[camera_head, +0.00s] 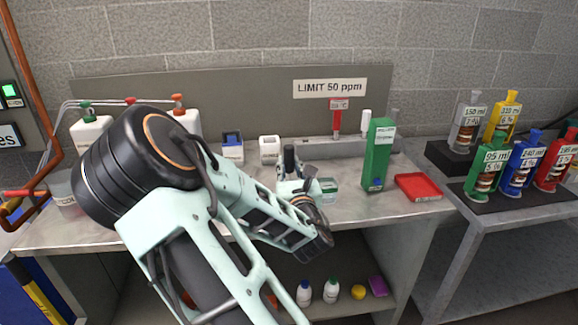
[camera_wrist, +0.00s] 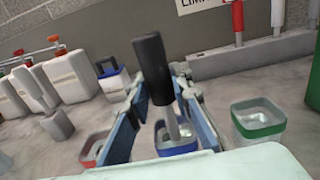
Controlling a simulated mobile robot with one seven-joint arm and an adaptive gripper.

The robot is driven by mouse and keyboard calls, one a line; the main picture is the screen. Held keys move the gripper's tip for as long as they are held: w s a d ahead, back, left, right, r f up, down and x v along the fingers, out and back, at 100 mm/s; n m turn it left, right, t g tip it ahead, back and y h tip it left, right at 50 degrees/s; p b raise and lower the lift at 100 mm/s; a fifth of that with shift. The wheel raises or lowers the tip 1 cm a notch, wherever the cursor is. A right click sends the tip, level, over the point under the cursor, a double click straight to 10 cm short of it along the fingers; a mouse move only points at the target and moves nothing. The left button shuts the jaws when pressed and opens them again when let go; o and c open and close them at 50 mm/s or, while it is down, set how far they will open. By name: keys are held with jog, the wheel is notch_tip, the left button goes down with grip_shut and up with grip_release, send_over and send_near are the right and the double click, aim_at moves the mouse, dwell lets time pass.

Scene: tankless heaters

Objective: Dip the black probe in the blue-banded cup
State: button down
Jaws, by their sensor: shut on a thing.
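My gripper (camera_wrist: 146,82) is shut on the black probe (camera_wrist: 151,68), with a finger on each side of it. The probe has a thick black handle and a thin grey metal stem pointing down. In the wrist view the stem's lower end overlaps the opening of the blue-banded cup (camera_wrist: 176,148); I cannot tell whether the tip is inside or above it. In the head view my gripper (camera_head: 297,186) is over the bench, and the probe's dark top (camera_head: 290,156) sticks up from it. The blue-banded cup is hidden there behind my arm.
A green-banded cup (camera_wrist: 258,119) stands right of the blue one, and a red-banded cup (camera_wrist: 94,150) stands left. A green box (camera_head: 378,154) and red tray (camera_head: 418,187) are farther right. White containers (camera_head: 270,150) line the back. A sign hangs behind.

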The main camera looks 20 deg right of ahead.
aim_at(288, 147)
jog(key=shift+r+p, duration=4.05)
jog(key=shift+r, duration=0.7)
jog(key=shift+a+f, duration=0.1)
